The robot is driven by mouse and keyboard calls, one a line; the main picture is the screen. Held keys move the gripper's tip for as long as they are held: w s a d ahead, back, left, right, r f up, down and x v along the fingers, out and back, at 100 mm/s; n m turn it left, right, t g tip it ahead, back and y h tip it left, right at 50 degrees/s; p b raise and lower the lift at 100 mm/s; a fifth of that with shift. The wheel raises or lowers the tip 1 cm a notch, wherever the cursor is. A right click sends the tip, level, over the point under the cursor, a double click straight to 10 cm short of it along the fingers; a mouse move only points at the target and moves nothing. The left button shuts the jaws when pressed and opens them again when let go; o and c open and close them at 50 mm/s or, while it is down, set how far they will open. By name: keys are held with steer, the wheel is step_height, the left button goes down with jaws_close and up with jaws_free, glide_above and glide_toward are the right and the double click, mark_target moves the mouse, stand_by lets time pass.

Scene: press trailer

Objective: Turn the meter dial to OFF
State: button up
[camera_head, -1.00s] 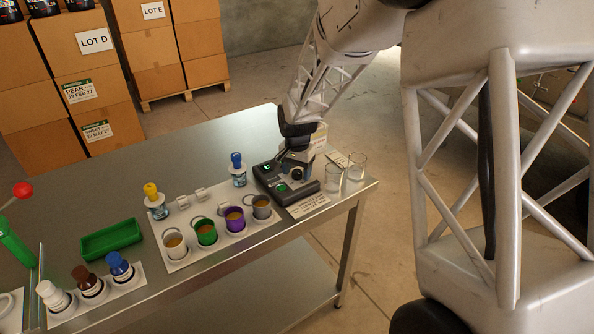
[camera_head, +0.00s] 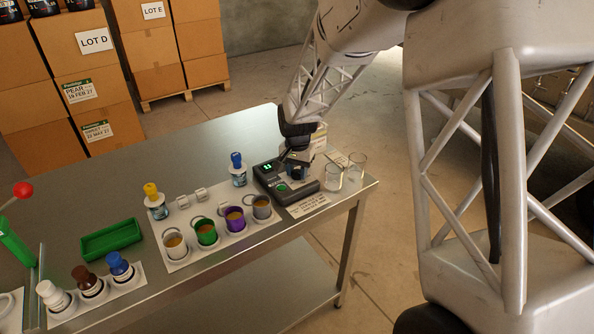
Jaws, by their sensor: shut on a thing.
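The meter (camera_head: 272,178) is a dark grey box near the right end of the metal table, with a small green-lit display (camera_head: 268,167) and a green mark on its front. My gripper (camera_head: 296,169) points down over the right part of the meter. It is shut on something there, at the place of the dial. The dial itself is hidden by the gripper, so its setting cannot be read.
Two clear glass beakers (camera_head: 334,177) stand just right of the meter. A printed label (camera_head: 307,206) lies in front. The table's back middle is clear.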

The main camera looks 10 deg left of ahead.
mark_target(297, 172)
steer(key=n, duration=0.5)
steer(key=shift+n, duration=0.3)
steer(key=n, duration=0.5)
steer(key=shift+r, duration=0.1)
steer(key=shift+n, duration=0.3)
steer(key=o, duration=0.9)
steer(key=shift+r, duration=3.85)
